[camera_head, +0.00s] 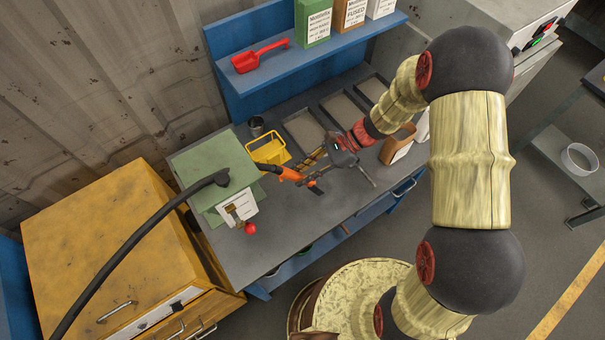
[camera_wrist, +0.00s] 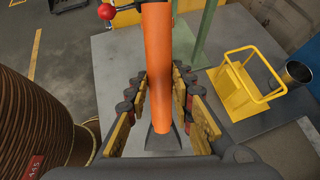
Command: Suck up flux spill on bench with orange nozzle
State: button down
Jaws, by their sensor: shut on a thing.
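The orange nozzle (camera_head: 289,174) is in my gripper (camera_head: 311,165), over the front middle of the grey bench (camera_head: 290,220). In the wrist view the orange tube (camera_wrist: 158,60) runs between the yellow finger pads of my gripper (camera_wrist: 162,98), which is shut on it. Its dark flared mouth (camera_wrist: 163,143) shows at the lower end, close to the wrist in the picture. A black hose (camera_head: 130,240) arcs in from the lower left to the green stand. I cannot make out a flux spill; the nozzle and gripper cover part of the bench top. I cannot tell whether the mouth touches the bench.
A yellow caddy (camera_head: 269,151) and a metal cup (camera_head: 256,126) stand behind the nozzle. A green stand (camera_head: 215,165) with a red-knobbed lever (camera_head: 250,228) is to the left. Shallow trays (camera_head: 303,132) line the back. The bench's front edge strip looks clear.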

jog(key=shift+r+p, duration=2.8)
jog(key=shift+r, duration=1.3)
jog(key=shift+r, duration=0.1)
notch_tip(320, 180, up, 7)
jog(key=p, duration=0.3)
jog(key=w+d+f+m+t+b, duration=0.1)
jog(key=w+f+m+t, duration=0.1)
jog(key=w+m+t, duration=0.3)
jog(key=w+d+f+m+t+b, duration=0.1)
jog(key=w+d+f+m+t, duration=0.15)
jog(key=w, duration=0.45)
jog(key=w+d+f+m+t+h+b, duration=0.3)
jog(key=d+m+b, duration=0.2)
jog(key=d+b, duration=0.2)
jog(key=w+d+f+m+t+h+b, duration=0.3)
jog(key=d+b, duration=0.5)
jog(key=b, duration=0.4)
jog(key=w+m+h, duration=0.1)
jog(key=m, duration=0.1)
jog(key=shift+d+f+m, duration=0.2)
jog(key=shift+m, duration=0.15)
